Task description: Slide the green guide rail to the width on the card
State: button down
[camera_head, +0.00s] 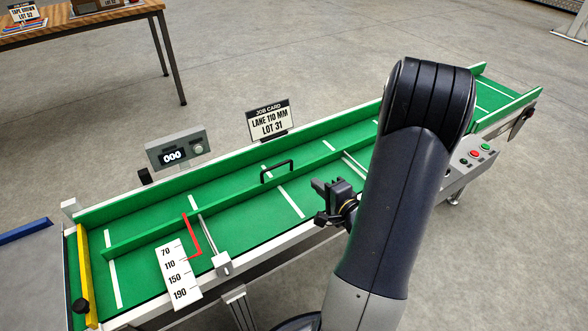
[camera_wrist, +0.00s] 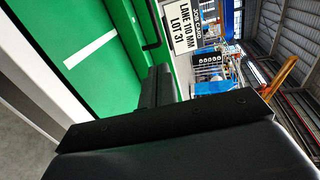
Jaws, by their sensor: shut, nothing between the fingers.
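The green guide rail (camera_head: 232,202) runs lengthwise along the green conveyor belt (camera_head: 240,220), with a black handle (camera_head: 277,171) on it. The job card (camera_head: 268,120) behind the conveyor reads "LANE 110 MM LOT 31"; it also shows sideways in the wrist view (camera_wrist: 183,22). A white scale (camera_head: 179,275) marked 70, 110, 150 and 190 sits at the near side. The red pointer (camera_head: 194,238) ends near the 110 mark; exact alignment is too small to tell. My gripper (camera_head: 322,190) is shut and empty, right of the handle and apart from it.
A grey box with a display (camera_head: 173,156) reading 000 stands behind the belt. A yellow bar (camera_head: 86,275) crosses the left end. A button panel (camera_head: 474,154) is at the right. A cross rod with a white block (camera_head: 222,264) lies beside the scale. My arm hides part of the belt.

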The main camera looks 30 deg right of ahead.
aim_at(289, 161)
jog(key=w+b, duration=0.1)
jog(key=w, duration=0.2)
jog(key=w+f+b, duration=0.1)
jog(key=w, duration=0.3)
jog(key=w+f+b, duration=0.1)
jog(key=w, duration=0.3)
jog(key=shift+w+a+f, duration=0.1)
jog(key=shift+a+f, duration=0.1)
jog(key=shift+w, duration=0.3)
jog(key=shift+w+r, duration=0.1)
jog(key=shift+w, duration=0.25)
jog(key=shift+w+f+p, duration=0.2)
jog(key=shift+w+p, duration=0.2)
jog(key=shift+w, duration=0.05)
